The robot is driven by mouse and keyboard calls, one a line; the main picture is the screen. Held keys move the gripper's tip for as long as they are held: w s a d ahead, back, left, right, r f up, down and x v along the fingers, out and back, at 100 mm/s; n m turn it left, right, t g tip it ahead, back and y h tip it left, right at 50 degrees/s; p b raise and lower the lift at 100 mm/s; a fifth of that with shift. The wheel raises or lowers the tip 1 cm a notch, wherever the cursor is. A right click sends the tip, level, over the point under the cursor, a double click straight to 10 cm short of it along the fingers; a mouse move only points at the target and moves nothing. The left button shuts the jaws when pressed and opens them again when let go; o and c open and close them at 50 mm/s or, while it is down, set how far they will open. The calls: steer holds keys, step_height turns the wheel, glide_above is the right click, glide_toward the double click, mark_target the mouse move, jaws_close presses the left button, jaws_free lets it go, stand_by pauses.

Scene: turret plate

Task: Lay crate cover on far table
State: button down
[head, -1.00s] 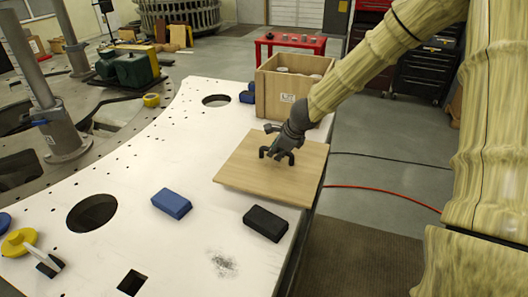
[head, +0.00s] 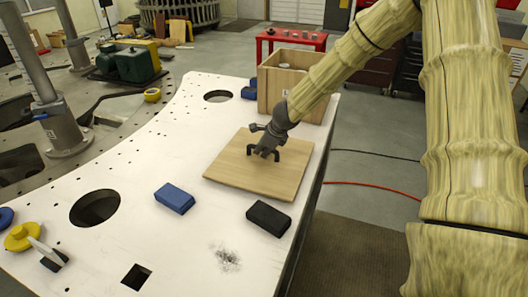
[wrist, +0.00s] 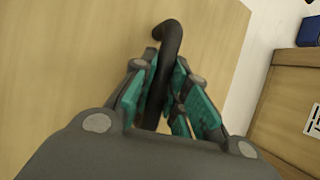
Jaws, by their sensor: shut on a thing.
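The crate cover (head: 240,178) is a flat, light wooden board with a black bar handle (head: 278,153). It is level over the white plate (head: 130,170), near its right edge; I cannot tell whether it touches the plate. My gripper (head: 264,154) reaches down to the handle and is shut on it. In the wrist view, the teal-padded fingers (wrist: 165,95) close around the dark handle (wrist: 168,42), with the cover (wrist: 60,70) beyond. The wooden crate (head: 283,95) stands open behind the cover, with pale things inside. A red table (head: 291,42) stands farther back.
A blue block (head: 174,198) and a black block (head: 269,218) lie in front of the cover. Another blue block (head: 249,92) is beside the crate. The plate has round and square holes. Dark tool cabinets (head: 425,75) stand behind my arm; small items lie on the red table.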

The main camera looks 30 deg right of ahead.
steer(key=shift+s+d, duration=0.15)
steer(key=shift+f, duration=0.1)
steer(key=c, duration=1.8)
jaws_free()
steer(key=shift+f, duration=0.2)
steer(key=shift+c, duration=0.2)
steer(key=o, duration=0.3)
steer(key=shift+o, duration=0.6)
steer(key=shift+r, duration=0.1)
steer(key=shift+r, duration=0.35)
steer(key=p+v, duration=0.3)
steer(key=v, duration=0.8)
steer(key=shift+s+r, duration=0.15)
steer(key=shift+s, duration=0.1)
